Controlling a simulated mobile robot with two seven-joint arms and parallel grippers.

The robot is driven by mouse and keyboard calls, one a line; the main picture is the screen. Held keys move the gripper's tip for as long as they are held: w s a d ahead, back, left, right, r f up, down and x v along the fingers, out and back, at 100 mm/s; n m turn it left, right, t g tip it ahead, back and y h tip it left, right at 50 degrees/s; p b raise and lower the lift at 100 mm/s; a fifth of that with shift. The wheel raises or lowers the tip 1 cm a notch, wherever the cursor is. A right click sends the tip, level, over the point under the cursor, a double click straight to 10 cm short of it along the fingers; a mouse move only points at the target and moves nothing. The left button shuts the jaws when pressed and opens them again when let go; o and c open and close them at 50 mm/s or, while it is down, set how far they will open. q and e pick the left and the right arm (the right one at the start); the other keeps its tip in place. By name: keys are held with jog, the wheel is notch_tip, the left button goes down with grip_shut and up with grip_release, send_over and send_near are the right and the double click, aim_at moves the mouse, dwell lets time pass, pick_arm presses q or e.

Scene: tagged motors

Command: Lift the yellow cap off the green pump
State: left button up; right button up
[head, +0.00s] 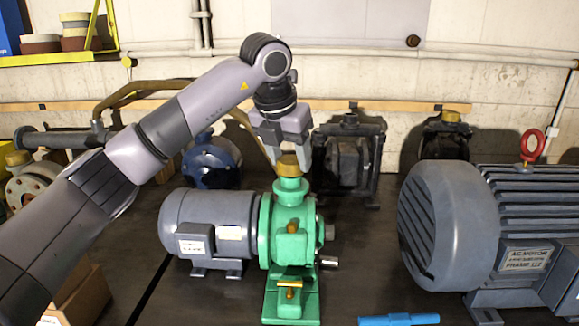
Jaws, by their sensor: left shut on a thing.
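The green pump (290,220) stands on the dark table in the middle of the head view, joined to a grey motor on its left. The yellow cap (288,166) is at the top of the pump's green neck. My left gripper (288,158) comes down from above and is shut on the cap, its fingers partly hiding the cap's upper part. I cannot tell whether there is a gap between the cap and the neck. My right gripper is not in view.
A large grey AC motor (500,235) with a red lifting ring (532,146) stands at the right. A blue pump (212,164) and dark pumps (349,155) stand behind. A blue tool (399,320) lies at the front edge. The table between the green pump and the AC motor is clear.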

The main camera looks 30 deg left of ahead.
pick_arm(q)
notch_tip(320, 180, up, 16)
jog(key=p, duration=0.2)
notch_tip(320, 180, up, 4)
jog(key=r+p, duration=0.1)
send_over(290, 160)
jog(key=shift+f, duration=0.3)
